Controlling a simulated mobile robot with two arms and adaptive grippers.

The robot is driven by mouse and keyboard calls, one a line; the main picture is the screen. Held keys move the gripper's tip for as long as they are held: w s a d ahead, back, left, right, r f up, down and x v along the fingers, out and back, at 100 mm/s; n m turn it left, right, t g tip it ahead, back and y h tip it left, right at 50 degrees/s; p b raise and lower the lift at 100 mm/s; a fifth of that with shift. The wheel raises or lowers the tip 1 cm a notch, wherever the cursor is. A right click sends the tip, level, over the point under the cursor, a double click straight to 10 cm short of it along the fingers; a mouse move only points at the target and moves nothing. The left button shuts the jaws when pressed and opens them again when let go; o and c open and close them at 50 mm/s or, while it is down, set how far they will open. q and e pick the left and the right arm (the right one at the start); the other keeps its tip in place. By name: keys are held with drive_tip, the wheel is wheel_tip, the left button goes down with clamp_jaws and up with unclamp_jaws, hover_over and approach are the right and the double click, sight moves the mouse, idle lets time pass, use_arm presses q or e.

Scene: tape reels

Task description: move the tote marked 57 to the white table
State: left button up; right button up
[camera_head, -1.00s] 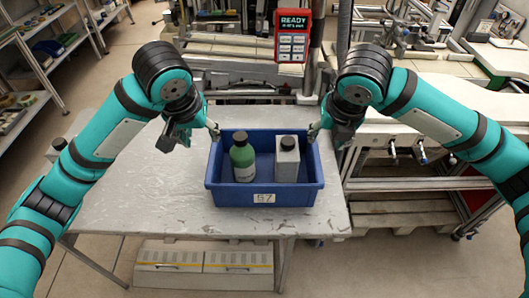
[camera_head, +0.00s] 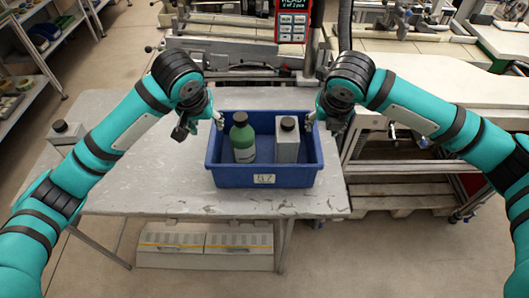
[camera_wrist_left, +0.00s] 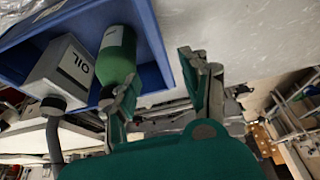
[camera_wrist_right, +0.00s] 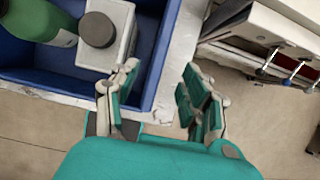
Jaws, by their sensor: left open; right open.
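The blue tote marked 57 (camera_head: 264,180) stands on a worn grey table (camera_head: 160,185). It holds a green bottle (camera_head: 243,142) and a grey can (camera_head: 287,146) with a dark cap; the left wrist view shows "OIL" on the can. My left gripper (camera_head: 219,121) is open at the tote's left side wall, and my right gripper (camera_head: 313,121) is open at its right side wall. In the left wrist view the tote's wall (camera_wrist_left: 148,30) runs toward the space between the open fingers. The right wrist view shows the same with the other wall (camera_wrist_right: 165,60). Contact cannot be told.
A whitish bench (camera_head: 430,85) stands to the right, above a wooden pallet (camera_head: 400,195). Another grey can (camera_head: 66,132) stands at the left, behind my left arm. A red panel (camera_head: 292,22) and machine rails are behind the table. Shelves (camera_head: 40,50) line the left.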

sight(213, 135)
use_arm(q)
drive_tip(key=x, duration=0.9)
drive_tip(key=shift+w+f, duration=0.1)
drive_tip(key=shift+f, duration=0.1)
use_arm(e)
drive_tip(key=x, duration=0.9)
drive_tip(key=shift+w+f, duration=0.1)
drive_tip(key=shift+f, duration=0.1)
use_arm(q)
clamp_jaws()
use_arm(e)
clamp_jaws()
use_arm(q)
drive_tip(key=shift+r, duration=0.15)
use_arm(e)
drive_tip(key=shift+r, duration=0.15)
